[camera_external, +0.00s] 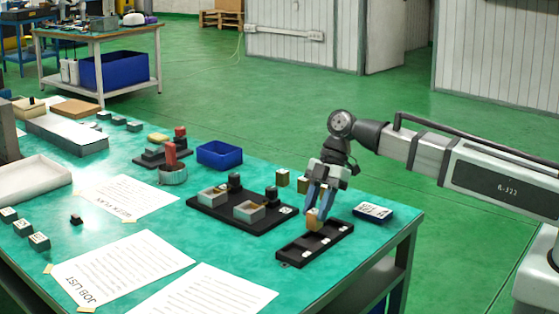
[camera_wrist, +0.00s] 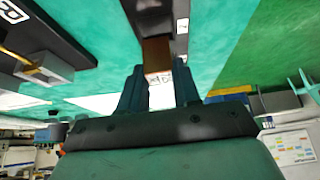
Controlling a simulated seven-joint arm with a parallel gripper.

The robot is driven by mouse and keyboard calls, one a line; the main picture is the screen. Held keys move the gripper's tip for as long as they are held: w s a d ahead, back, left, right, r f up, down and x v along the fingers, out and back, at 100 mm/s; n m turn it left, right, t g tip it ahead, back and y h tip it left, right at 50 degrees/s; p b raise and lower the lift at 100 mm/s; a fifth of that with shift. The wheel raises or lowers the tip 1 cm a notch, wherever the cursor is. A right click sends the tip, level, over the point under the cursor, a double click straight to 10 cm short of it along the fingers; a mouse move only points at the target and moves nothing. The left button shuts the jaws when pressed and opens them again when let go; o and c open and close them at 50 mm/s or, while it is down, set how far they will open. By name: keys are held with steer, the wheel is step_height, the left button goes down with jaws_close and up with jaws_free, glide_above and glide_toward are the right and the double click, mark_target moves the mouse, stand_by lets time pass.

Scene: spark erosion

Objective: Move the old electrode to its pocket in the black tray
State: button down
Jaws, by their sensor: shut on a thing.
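My gripper (camera_external: 318,205) is shut on the old electrode (camera_external: 311,221), a small tan-brown block, and holds it over the black tray (camera_external: 289,256). In the wrist view the electrode (camera_wrist: 157,54) sits between the blue fingers of my gripper (camera_wrist: 160,88), with a pale marked face toward the camera. The tray (camera_wrist: 150,20) shows behind it, long and narrow with white labels. The pocket below the electrode is largely hidden, and I cannot tell whether the electrode touches the tray.
A black fixture board (camera_external: 210,207) with grey blocks lies left of the tray. A dark blue labelled box (camera_external: 374,212) lies right of the tray. A blue bin (camera_external: 220,154) stands farther back. Papers (camera_external: 122,268) cover the front left.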

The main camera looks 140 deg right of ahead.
steer(key=shift+f, duration=1.55)
steer(key=shift+f, duration=0.35)
steer(key=c, duration=0.7)
jaws_free()
steer(key=shift+c, duration=0.2)
steer(key=v, duration=1.3)
steer(key=shift+s+r, duration=0.2)
steer(key=shift+r, duration=0.15)
